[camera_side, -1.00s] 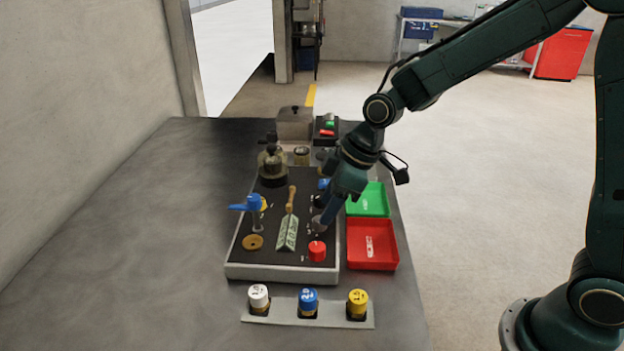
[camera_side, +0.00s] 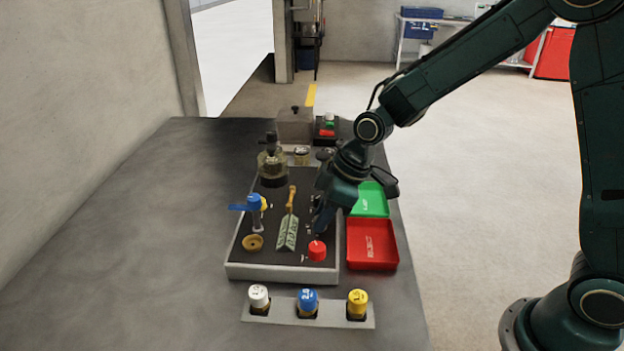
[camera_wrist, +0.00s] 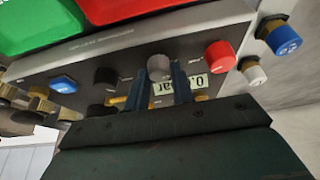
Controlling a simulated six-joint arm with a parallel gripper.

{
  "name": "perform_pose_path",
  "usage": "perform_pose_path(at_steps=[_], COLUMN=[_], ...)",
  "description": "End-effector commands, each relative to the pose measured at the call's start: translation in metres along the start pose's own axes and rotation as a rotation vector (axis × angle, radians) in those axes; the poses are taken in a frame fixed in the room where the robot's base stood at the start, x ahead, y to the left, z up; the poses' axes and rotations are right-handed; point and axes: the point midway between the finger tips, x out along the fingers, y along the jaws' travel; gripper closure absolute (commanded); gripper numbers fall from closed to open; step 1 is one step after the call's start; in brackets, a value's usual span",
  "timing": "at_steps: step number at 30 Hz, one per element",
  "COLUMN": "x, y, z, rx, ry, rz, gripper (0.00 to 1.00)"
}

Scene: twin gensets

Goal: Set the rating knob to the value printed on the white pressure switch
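The white pressure switch (camera_side: 258,297) stands at the left of a row at the front of the table. It also shows at the right in the wrist view (camera_wrist: 254,73). Its printed value is too small to read. A grey knob (camera_wrist: 159,66) on the dark panel lies between the fingertips of my gripper (camera_wrist: 160,75). The fingers straddle it closely, but contact is not clear. In the side view my gripper (camera_side: 321,220) is low over the panel's right part, behind the red knob (camera_side: 317,250), and hides the grey knob.
A blue switch (camera_side: 308,300) and a yellow one (camera_side: 357,303) stand beside the white one. A red tray (camera_side: 372,242) and a green tray (camera_side: 369,198) lie right of the panel (camera_side: 262,262). A blue-handled valve (camera_side: 254,206) rises on the left. Bare table lies left.

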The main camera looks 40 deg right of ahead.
Motion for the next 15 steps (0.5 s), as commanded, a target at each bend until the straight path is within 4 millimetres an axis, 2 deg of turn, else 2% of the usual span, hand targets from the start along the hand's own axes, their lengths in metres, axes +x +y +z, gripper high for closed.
perform_pose_path(at_steps=[8, 15], x=[-0.0002, 0.0002], y=[-0.0003, -0.0013], z=[-0.0001, 0.0003], rx=[0.022, 0.111], ry=[0.000, -0.002], rz=[0.010, 0.046], gripper=[0.99, 0.99])
